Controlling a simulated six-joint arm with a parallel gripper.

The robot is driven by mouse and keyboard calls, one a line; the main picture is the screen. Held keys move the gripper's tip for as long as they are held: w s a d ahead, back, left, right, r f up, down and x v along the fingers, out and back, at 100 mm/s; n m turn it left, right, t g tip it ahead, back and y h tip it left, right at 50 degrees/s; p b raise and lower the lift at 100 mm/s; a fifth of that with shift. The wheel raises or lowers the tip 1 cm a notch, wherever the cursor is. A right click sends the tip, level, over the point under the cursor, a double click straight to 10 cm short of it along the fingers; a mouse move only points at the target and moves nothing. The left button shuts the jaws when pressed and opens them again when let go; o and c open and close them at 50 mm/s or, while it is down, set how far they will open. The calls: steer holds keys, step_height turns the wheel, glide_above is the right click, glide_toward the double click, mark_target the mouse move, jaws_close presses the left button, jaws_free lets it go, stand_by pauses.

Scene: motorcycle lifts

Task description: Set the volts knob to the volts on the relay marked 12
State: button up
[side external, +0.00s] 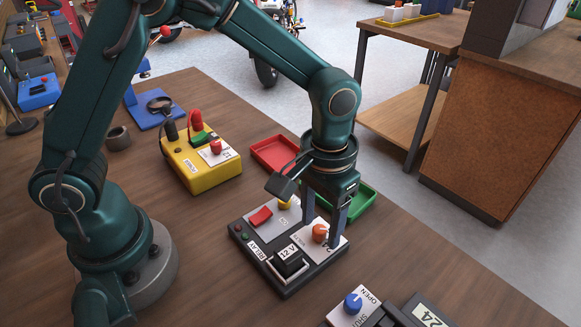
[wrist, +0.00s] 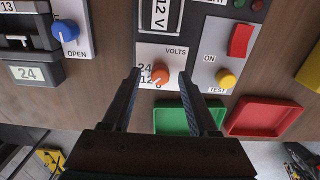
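The orange volts knob (side external: 319,233) sits on a white plate of the dark relay panel (side external: 266,271); it also shows in the wrist view (wrist: 160,73). The plate reads VOLTS, with 24, 12 and 6 at the knob's left and lower side. Where the knob points is too small to tell. The relay (side external: 290,264), a black block labelled 12 V, sits in the same panel; its label (wrist: 160,13) shows at the top of the wrist view. My gripper (wrist: 160,76) is open, one finger on each side of the knob, with visible gaps.
The same panel has a red rocker switch (wrist: 241,40) and a yellow test button (wrist: 226,79). A green tray (wrist: 172,120) and a red tray (wrist: 262,117) lie beside it. A blue knob (side external: 353,303) and a yellow box (side external: 203,165) stand apart on the bench.

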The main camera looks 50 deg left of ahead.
mark_target(320, 226)
steer(key=shift+r, duration=0.1)
steer(key=shift+r, duration=2.45)
steer(key=shift+w+a+r, duration=0.1)
steer(key=shift+a+r, duration=0.05)
steer(key=shift+r, duration=0.05)
steer(key=s+a+r+n+t, duration=0.2)
steer(key=s+a+r+t, duration=0.35)
steer(key=a+r, duration=0.4)
steer(key=s+a+f+m, duration=0.1)
steer(key=s+f+m, duration=0.1)
steer(key=s, duration=0.3)
steer(key=shift+s+a+f, duration=0.15)
steer(key=shift+f, duration=0.25)
